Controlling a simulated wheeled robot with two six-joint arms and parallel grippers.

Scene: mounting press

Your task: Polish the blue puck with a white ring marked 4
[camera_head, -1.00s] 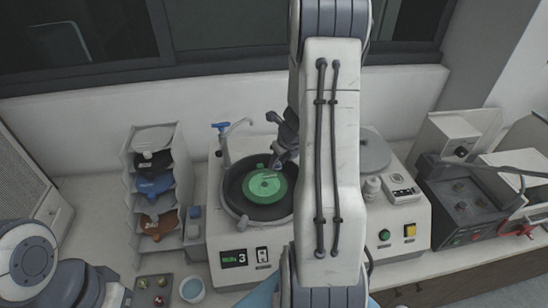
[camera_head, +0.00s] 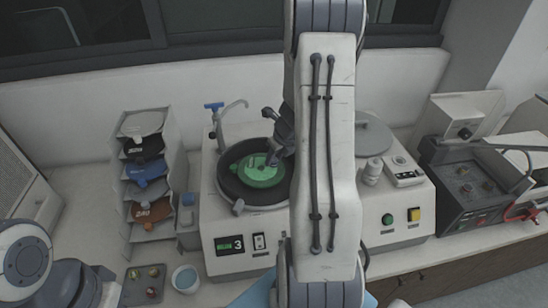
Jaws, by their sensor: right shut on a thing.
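A green disc (camera_head: 262,176) is at the round dark platter (camera_head: 236,193) of the left machine. My right gripper (camera_head: 274,158) is at the disc's upper right edge and is shut on it; the exact contact is small and partly hidden. I cannot tell if the disc touches the platter. A small dark tray (camera_head: 142,297) at the lower left holds several small pucks; I cannot read a 4 or make out a white ring on any. My left arm shows at the lower left edge, its gripper out of view.
A rack (camera_head: 174,152) with grey, black, blue and brown discs stands left of the machine. A tap (camera_head: 222,112) reaches over the platter's back. A cup (camera_head: 185,279) stands by the tray. A grey lid (camera_head: 374,137), bottle (camera_head: 372,172) and control box (camera_head: 468,190) are at right.

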